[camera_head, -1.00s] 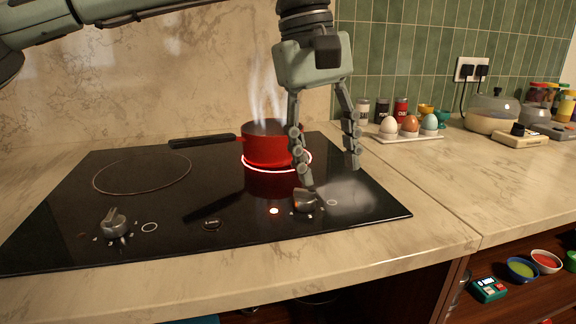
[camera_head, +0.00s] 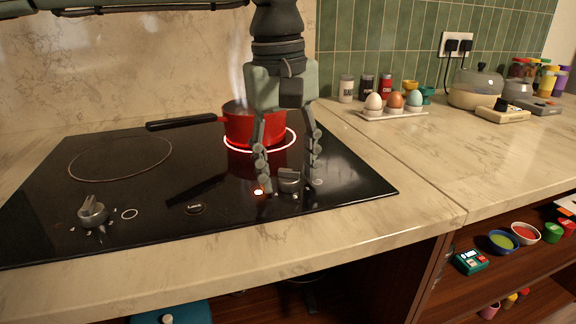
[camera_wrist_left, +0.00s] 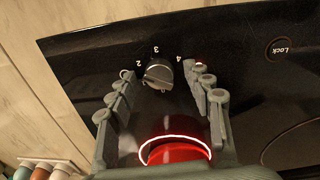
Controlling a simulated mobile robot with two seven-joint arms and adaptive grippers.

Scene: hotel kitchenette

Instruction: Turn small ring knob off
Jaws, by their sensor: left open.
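The small ring knob (camera_head: 289,180) is a silver dial at the front right of the black cooktop (camera_head: 150,215). A lit red indicator (camera_head: 258,192) shows left of it. The small ring (camera_head: 232,148) behind it glows, with a red pot (camera_head: 238,125) on it. My left gripper (camera_head: 289,188) is open and points down, its fingers on either side of the knob. In the left wrist view the knob (camera_wrist_left: 158,74) lies between the open fingers, apart from both, with the numbers 2, 3 and 4 around it. My right gripper is not in view.
The pot's black handle (camera_head: 183,122) points left. A second knob (camera_head: 93,211) sits at the front left of the cooktop, with a lock button (camera_head: 194,208) between. Eggs on a tray (camera_head: 392,113) stand on the counter at the right, which is otherwise clear in front.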

